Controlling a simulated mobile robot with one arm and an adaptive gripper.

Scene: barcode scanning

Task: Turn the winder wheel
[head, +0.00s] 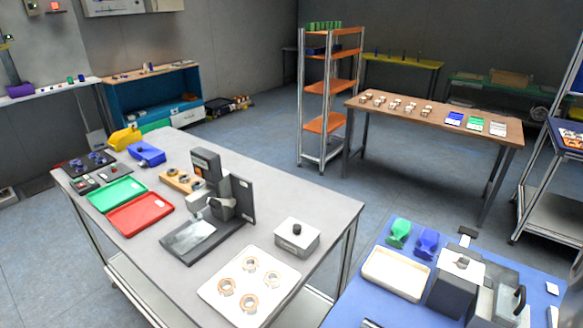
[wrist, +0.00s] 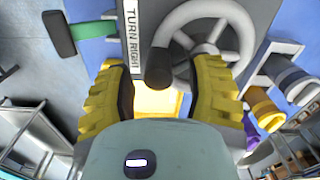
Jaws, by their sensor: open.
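The winder wheel (wrist: 238,22) is a light grey spoked ring at the top of the wrist view. A dark cylindrical knob (wrist: 158,68) stands out from its lower left rim toward the camera. A white "TURN RIGHT" label (wrist: 132,38) is just left of the wheel. My gripper (wrist: 165,66) has yellow fingers with dark inner pads. It is open, with the knob between the fingertips in the picture and gaps on both sides. I cannot tell how deep the knob sits between them. I cannot make out the wheel or my gripper in the head view.
The head view shows a grey workbench (head: 322,202) with trays and a device, a wooden table (head: 440,118), and open floor between.

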